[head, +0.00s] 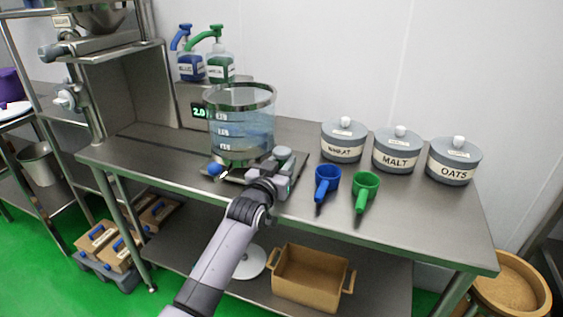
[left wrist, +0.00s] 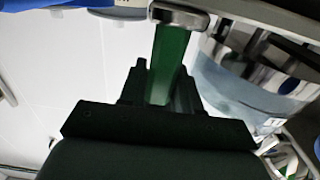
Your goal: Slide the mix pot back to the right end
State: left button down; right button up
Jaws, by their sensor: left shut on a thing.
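The mix pot (head: 241,128) is a clear cylinder with a metal rim and level marks, holding bluish liquid. It stands upright at the front of the steel table, on a low dark plate or track (head: 180,156). A small blue knob shows at its lower left. My left gripper (head: 275,174) is at the pot's lower right side. In the left wrist view the gripper (left wrist: 160,90) is shut on a green handle (left wrist: 170,55) with a metal end. The pot (left wrist: 240,85) shows close by at the right. My right gripper is not in view.
A blue scoop (head: 327,180) and a green scoop (head: 365,187) lie right of the gripper. Lidded wheat (head: 343,145), malt (head: 394,155) and oats (head: 453,164) canisters stand behind them. Blue (head: 190,66) and green (head: 220,67) pump bottles stand behind the pot.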

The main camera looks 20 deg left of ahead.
pick_arm(q)
jog(key=shift+d, duration=0.15)
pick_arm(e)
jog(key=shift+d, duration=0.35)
pick_arm(q)
jog(key=shift+d, duration=0.2)
jog(key=c, duration=0.9)
grip_release()
jog(key=shift+d, duration=0.1)
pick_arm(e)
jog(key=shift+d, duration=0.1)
pick_arm(q)
jog(key=shift+s, duration=0.1)
jog(key=shift+s+a, duration=0.2)
jog(key=shift+s, duration=1.6)
jog(key=shift+s+a, duration=0.15)
jog(key=shift+s, duration=1.6)
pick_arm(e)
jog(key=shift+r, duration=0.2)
